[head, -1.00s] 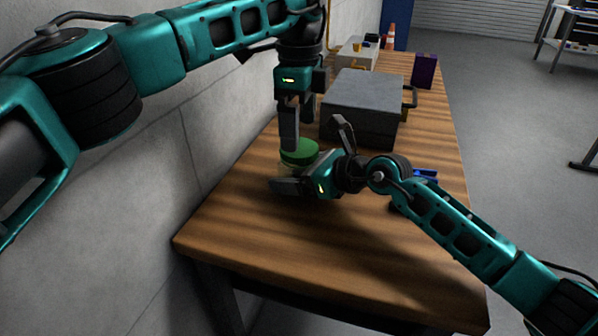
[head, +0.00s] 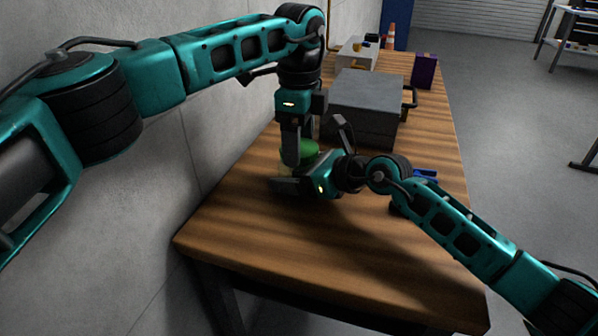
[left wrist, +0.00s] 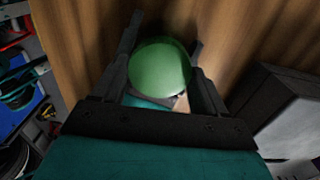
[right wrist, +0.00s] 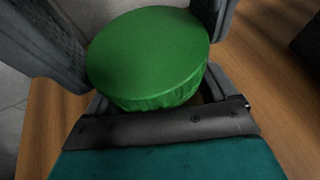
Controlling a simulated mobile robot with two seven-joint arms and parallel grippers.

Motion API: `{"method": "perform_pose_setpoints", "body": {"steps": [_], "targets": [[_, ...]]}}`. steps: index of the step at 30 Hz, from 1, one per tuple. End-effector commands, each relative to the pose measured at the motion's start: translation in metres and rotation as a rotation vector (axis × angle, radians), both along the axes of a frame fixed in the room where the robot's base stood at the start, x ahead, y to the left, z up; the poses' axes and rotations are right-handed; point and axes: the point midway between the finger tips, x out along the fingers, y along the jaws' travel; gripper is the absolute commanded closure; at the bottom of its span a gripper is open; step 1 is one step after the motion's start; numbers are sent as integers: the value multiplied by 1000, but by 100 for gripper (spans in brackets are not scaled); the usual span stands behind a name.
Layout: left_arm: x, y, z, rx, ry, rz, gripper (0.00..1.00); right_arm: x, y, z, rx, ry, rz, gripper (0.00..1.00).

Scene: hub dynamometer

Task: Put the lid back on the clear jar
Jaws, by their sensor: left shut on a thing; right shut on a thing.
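The green round lid (head: 308,149) is at the top of the clear jar (head: 286,170), of which only a pale sliver shows below it. My left gripper (head: 297,156) points down from above and is shut on the lid; its fingers flank the lid in the left wrist view (left wrist: 160,68). My right gripper (head: 304,160) comes in low from the right and is shut on the jar. In the right wrist view the lid (right wrist: 148,52) covers the jar between the fingers. I cannot tell whether the lid is fully seated on the jar.
A grey box-like case (head: 362,108) with a handle stands just behind on the wooden table (head: 270,250). A blue item (head: 425,174) lies partly behind my right arm. A purple box (head: 424,70) stands farther back. The table's near part is clear; a wall borders its left side.

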Motion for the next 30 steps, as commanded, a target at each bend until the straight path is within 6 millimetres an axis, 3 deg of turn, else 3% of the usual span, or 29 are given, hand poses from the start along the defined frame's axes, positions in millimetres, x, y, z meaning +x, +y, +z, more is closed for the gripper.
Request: {"method": "perform_pose_setpoints", "body": {"steps": [7, 12, 24, 30], "targets": [[0, 0, 0, 0, 0, 0, 63, 0, 0, 0, -1, 1, 0, 99], [0, 0, 0, 0, 0, -47, 64, 0, 0, 0, -1, 1, 0, 99], [0, 0, 0, 2, -2, -697, 64, 0, 0, 0, -1, 1, 0, 99], [0, 0, 0, 3, -2, -846, 64, 0, 0, 0, -1, 1, 0, 99]]}}
